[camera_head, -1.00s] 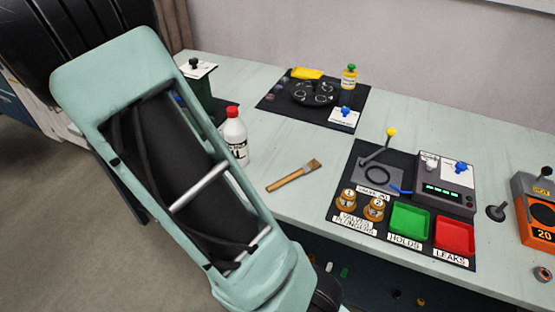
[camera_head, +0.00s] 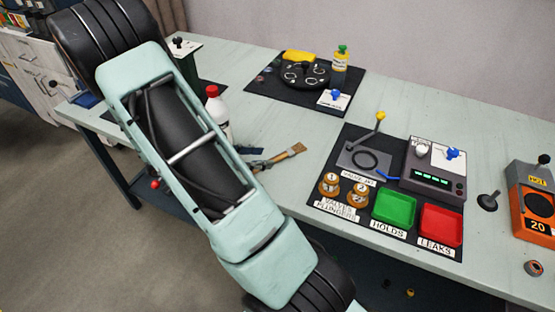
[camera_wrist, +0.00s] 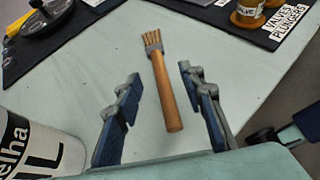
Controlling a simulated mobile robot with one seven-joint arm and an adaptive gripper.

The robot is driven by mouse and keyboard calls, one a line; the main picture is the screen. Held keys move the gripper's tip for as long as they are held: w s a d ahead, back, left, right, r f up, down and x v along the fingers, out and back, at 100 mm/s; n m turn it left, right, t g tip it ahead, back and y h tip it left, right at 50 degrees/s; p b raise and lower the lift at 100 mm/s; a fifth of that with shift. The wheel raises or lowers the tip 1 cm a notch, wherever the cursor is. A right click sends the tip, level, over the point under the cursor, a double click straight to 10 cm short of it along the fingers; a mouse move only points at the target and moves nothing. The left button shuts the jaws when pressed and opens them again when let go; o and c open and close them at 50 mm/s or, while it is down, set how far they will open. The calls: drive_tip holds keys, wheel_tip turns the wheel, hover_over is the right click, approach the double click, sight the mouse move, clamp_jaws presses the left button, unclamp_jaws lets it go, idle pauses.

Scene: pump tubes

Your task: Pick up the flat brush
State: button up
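The flat brush (camera_head: 283,154) lies on the pale green bench, to the right of the white bottle. It has a wooden handle, a metal ferrule and pale bristles. In the wrist view the brush (camera_wrist: 163,85) lies with its bristles pointing away and its handle end toward me, between the two blue fingers. My gripper (camera_wrist: 158,100) is open with nothing held. In the head view only a dark fingertip (camera_head: 255,162) shows beside the handle end; my arm hides the rest of the gripper. I cannot tell the fingers' exact height above the bench.
A white bottle with a red cap (camera_head: 216,112) stands close left of the brush; it fills the lower left of the wrist view (camera_wrist: 38,150). A black mat with a green tray (camera_head: 394,209), a red tray (camera_head: 440,226) and two brass plungers lies right. Bench behind the brush is clear.

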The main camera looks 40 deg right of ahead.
sight(277, 157)
drive_tip(key=shift+x, duration=2.75)
drive_tip(key=shift+w, duration=0.1)
clamp_jaws()
